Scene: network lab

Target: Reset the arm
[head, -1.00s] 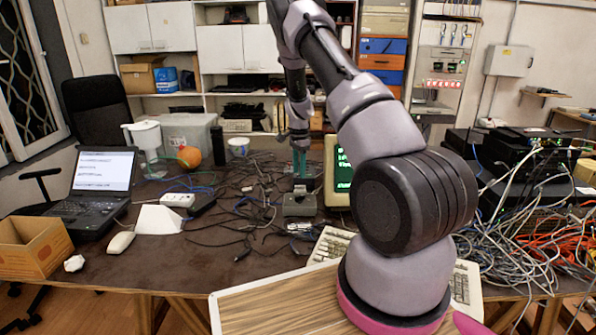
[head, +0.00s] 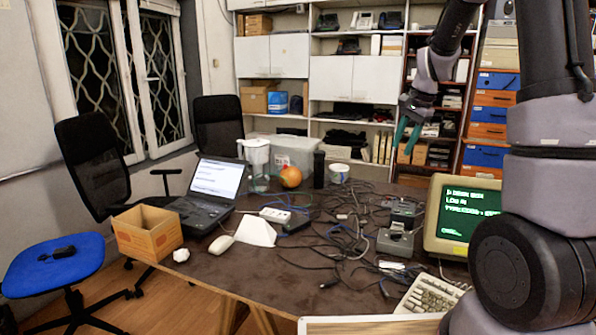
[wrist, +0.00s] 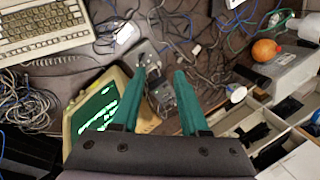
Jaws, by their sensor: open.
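My gripper (head: 408,133) is raised at the upper right in the head view, in front of the shelves and above the back of the table. Its green fingers also show in the wrist view (wrist: 157,90), spread apart with nothing between them. Below them, well apart, are a dark device (wrist: 160,95) and cables on the table. My arm comes down from the top right of the head view.
The brown table (head: 225,270) holds an open laptop (head: 212,190), a cardboard box (head: 147,232), a green-text monitor (head: 462,215), a keyboard (head: 432,297), an orange ball (head: 290,176) and tangled cables. A blue stool (head: 50,265) stands at the left.

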